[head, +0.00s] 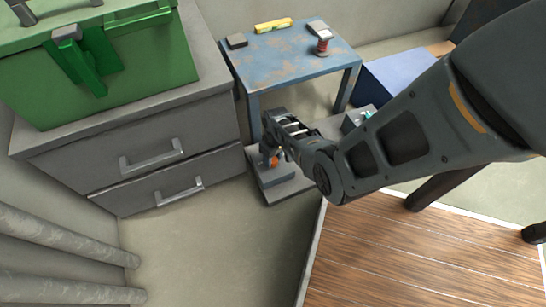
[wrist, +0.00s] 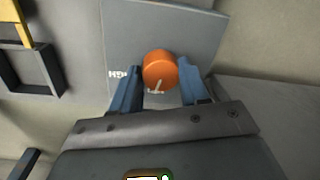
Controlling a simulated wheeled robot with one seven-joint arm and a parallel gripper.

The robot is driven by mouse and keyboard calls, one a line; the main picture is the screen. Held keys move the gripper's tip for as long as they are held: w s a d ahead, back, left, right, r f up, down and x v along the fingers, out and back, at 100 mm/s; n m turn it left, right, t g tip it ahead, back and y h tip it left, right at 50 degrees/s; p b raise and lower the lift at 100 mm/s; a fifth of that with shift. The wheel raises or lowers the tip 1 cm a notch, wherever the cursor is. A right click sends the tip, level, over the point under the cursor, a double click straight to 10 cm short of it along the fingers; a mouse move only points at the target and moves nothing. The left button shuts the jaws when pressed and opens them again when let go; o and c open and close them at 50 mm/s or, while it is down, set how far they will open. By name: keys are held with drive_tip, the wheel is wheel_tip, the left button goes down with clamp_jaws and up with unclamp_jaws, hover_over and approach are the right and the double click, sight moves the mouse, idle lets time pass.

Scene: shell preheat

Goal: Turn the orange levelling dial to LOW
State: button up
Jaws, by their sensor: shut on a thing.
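The orange levelling dial (wrist: 160,68) sits on a grey panel (wrist: 195,28) in the wrist view. Its pale pointer line points down in the picture, slightly left. No LOW label can be made out; the fingers may hide part of the panel. My gripper (wrist: 159,77) has one blue finger on each side of the dial and is shut on it. In the head view a bit of the orange dial (head: 275,160) shows below my gripper (head: 270,151).
A grey drawer cabinet (head: 70,175) with a green box (head: 150,60) stands left. A worn blue table (head: 280,65) with small items stands behind the gripper. Wooden boards (head: 420,255) lie at the lower right. Grey pipes (head: 60,235) run at the lower left.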

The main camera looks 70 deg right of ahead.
drive_tip(key=n, duration=0.3)
drive_tip(key=shift+n, duration=0.4)
drive_tip(key=n, duration=0.4)
drive_tip(key=shift+n+g, duration=0.3)
drive_tip(key=n, duration=0.4)
drive_tip(key=shift+w, duration=0.1)
drive_tip(key=shift+n, duration=2.1)
drive_tip(key=o, duration=1.1)
drive_tip(key=shift+c, duration=0.2)
drive_tip(key=shift+w+d+r+p, duration=0.15)
drive_tip(key=shift+r+p, duration=1.1)
drive_tip(key=shift+r, duration=0.7)
drive_tip(key=shift+w+d+r+p, duration=0.1)
drive_tip(key=shift+r+p, duration=1.15)
drive_tip(key=shift+r, duration=0.7)
